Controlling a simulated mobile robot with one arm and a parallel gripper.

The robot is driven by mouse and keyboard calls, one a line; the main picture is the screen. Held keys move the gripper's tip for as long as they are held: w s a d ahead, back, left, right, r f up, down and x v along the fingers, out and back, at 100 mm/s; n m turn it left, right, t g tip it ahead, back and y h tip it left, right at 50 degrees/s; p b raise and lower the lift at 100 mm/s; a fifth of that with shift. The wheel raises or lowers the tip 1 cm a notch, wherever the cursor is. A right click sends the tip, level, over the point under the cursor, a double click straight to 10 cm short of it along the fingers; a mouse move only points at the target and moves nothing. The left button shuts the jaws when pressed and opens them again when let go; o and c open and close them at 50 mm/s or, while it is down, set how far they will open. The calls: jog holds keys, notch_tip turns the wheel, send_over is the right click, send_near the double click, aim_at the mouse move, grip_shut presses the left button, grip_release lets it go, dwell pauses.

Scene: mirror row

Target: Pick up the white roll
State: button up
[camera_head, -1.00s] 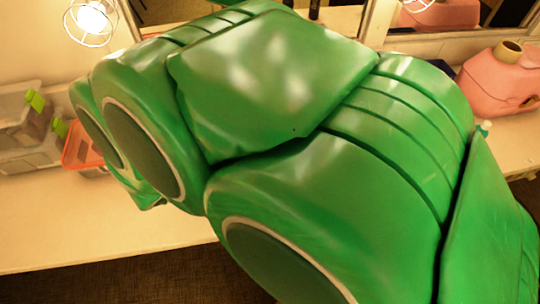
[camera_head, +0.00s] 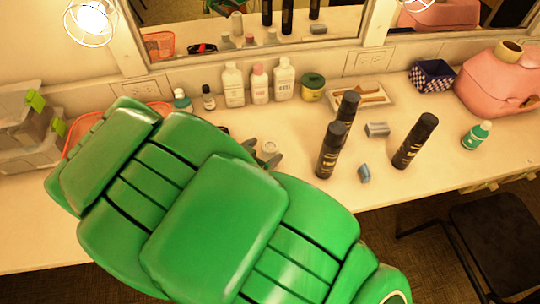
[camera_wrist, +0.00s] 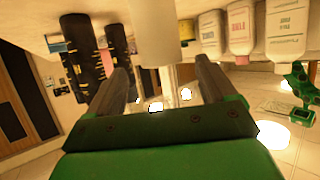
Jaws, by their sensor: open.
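The white roll (camera_head: 268,147) stands on the white counter (camera_head: 205,230), partly hidden by my gripper in the head view. My gripper (camera_head: 263,154) is open, with its dark fingers close around the roll. In the wrist view, a pale cylinder that looks like the white roll (camera_wrist: 157,32) shows at the top, between the tips of my open gripper (camera_wrist: 160,62). No finger clearly touches it; the exact gap is hard to tell.
White bottles (camera_head: 259,84) and a green jar (camera_head: 312,87) stand behind. Black cans (camera_head: 330,150), a grey roller (camera_head: 377,129) and a blue roller (camera_head: 364,173) are to the right. A mirror (camera_head: 250,22) backs the counter.

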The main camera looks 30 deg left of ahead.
aim_at(273, 145)
jog(key=shift+f+x, duration=0.2)
jog(key=shift+x, duration=2.8)
jog(key=shift+a, duration=0.15)
jog(key=c, duration=1.1)
